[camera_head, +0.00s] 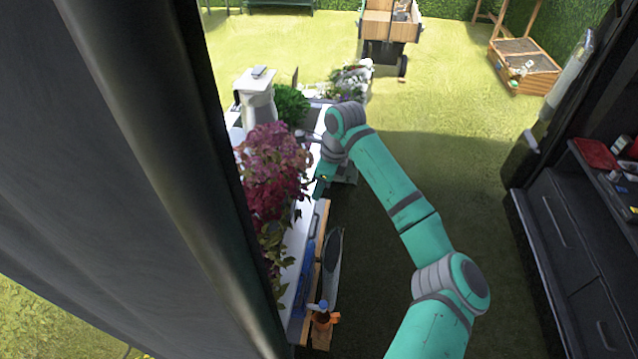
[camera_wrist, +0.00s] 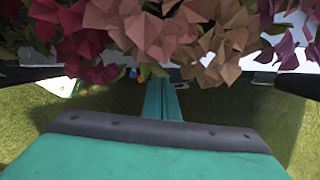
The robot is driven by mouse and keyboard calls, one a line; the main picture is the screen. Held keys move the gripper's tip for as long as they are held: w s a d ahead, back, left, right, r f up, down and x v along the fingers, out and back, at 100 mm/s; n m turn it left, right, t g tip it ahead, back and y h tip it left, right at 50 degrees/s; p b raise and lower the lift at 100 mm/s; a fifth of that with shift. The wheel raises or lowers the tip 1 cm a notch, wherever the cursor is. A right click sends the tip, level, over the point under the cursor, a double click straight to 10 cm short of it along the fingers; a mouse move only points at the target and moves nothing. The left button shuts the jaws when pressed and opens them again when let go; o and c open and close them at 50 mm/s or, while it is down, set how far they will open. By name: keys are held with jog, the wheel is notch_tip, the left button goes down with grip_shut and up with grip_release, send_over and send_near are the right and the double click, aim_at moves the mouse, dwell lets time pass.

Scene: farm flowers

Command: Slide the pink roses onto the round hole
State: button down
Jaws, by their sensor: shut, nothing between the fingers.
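A large bushy clump of magenta-pink flowers (camera_head: 272,165), with green and dark leaves trailing down, stands on a white-topped table (camera_head: 299,262) in the head view. I take this clump to be the pink roses. In the wrist view, pink, maroon and peach blooms (camera_wrist: 150,32) fill the top. My gripper (camera_head: 322,186) is at the right side of the clump, above the table's edge. In the wrist view its teal fingers (camera_wrist: 158,84) are together and empty, with their tips close to the blooms. I cannot tell whether they touch. I cannot make out the round hole.
Behind the clump are a white stand (camera_head: 256,100), a green plant (camera_head: 291,104) and white flowers (camera_head: 350,82). A dark drawer cabinet (camera_head: 563,235) stands at the right. A wooden cart (camera_head: 388,28) is at the back. Open grass (camera_head: 455,105) lies beyond my arm.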

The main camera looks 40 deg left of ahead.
jog(key=a+f, duration=0.1)
jog(key=s+a+f, duration=0.1)
jog(key=f, duration=0.1)
jog(key=a+f, duration=0.1)
jog(key=shift+s+a+f, duration=0.25)
jog(key=shift+f, duration=0.15)
jog(key=shift+s+a, duration=0.25)
jog(key=shift+a, duration=0.45)
